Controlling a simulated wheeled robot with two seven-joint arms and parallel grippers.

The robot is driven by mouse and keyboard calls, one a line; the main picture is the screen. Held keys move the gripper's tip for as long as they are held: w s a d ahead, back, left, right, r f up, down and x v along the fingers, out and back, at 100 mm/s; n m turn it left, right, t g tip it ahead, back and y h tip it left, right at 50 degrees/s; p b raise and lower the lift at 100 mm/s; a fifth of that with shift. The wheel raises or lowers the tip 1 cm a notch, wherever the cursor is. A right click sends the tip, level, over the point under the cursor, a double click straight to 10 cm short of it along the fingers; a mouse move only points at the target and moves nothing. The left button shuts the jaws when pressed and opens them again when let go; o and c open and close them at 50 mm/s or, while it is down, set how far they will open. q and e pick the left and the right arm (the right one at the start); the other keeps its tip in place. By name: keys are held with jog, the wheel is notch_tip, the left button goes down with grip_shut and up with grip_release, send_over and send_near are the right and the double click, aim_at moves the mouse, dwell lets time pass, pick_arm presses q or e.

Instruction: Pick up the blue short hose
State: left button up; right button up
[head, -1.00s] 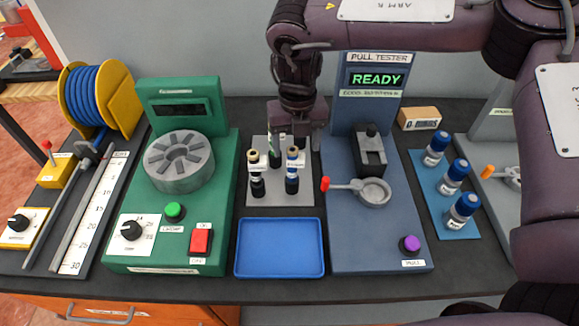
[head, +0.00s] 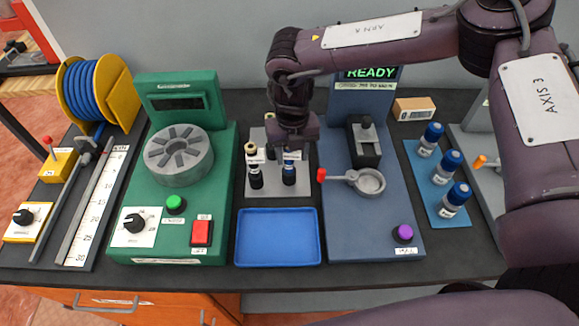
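A grey rack (head: 263,190) behind the blue tray holds small upright dark pieces with pale labels. I cannot tell for certain which piece is the blue short hose. My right gripper (head: 290,148) points down over the back right of the rack, right above or at the blue-marked piece. Its fingertips are hard to make out, so its opening is unclear. My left gripper is not in view.
The green machine (head: 222,215) with its round grey head stands left of the rack. The blue pull tester (head: 345,225), its display reading READY, stands right. An empty blue tray (head: 278,238) lies in front. A blue hose reel (head: 92,90) is at back left.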

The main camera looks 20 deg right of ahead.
grip_shut()
jog(key=shift+r, duration=0.1)
